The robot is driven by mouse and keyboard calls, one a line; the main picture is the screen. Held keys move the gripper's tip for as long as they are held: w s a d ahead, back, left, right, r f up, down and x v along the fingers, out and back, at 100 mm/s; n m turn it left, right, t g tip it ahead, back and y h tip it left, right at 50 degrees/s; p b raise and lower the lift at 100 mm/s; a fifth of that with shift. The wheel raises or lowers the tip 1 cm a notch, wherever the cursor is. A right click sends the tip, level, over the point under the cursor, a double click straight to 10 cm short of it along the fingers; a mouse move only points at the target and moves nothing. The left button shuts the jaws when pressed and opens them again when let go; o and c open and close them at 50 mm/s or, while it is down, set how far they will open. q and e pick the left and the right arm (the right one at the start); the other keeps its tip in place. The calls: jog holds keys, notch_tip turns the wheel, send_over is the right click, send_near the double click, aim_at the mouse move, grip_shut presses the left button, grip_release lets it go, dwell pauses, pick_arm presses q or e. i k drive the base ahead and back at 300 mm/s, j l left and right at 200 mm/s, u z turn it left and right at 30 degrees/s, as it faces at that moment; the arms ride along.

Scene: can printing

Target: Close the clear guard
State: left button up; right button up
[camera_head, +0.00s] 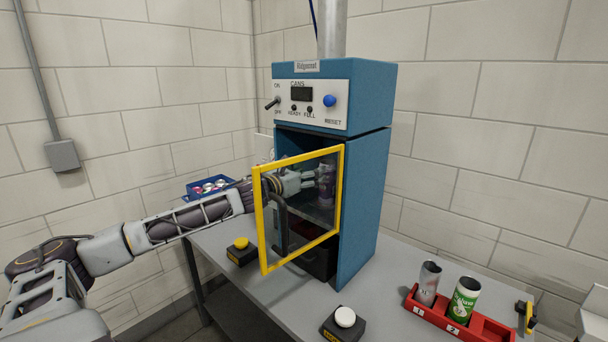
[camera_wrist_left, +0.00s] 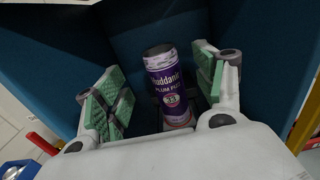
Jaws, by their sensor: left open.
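The clear guard (camera_head: 299,157) is a transparent panel in a yellow frame with a dark handle (camera_head: 283,225). It stands swung open, its right edge by the front of the blue machine (camera_head: 362,190) and its left edge out over the table. My left gripper (camera_head: 309,183) is inside the machine's opening, seen through the guard. In the left wrist view its green-padded fingers (camera_wrist_left: 163,82) are spread apart. A purple can (camera_wrist_left: 170,88) stands between them with gaps on both sides. My right gripper is in neither view.
A blue tray of cans (camera_head: 208,187) sits behind my left arm. A yellow button box (camera_head: 241,250) and a white button box (camera_head: 343,325) are on the grey table. A red rack (camera_head: 455,326) holds a grey can (camera_head: 428,283) and a green can (camera_head: 463,299).

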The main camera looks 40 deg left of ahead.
aim_at(283, 253)
jog(key=u, duration=1.25)
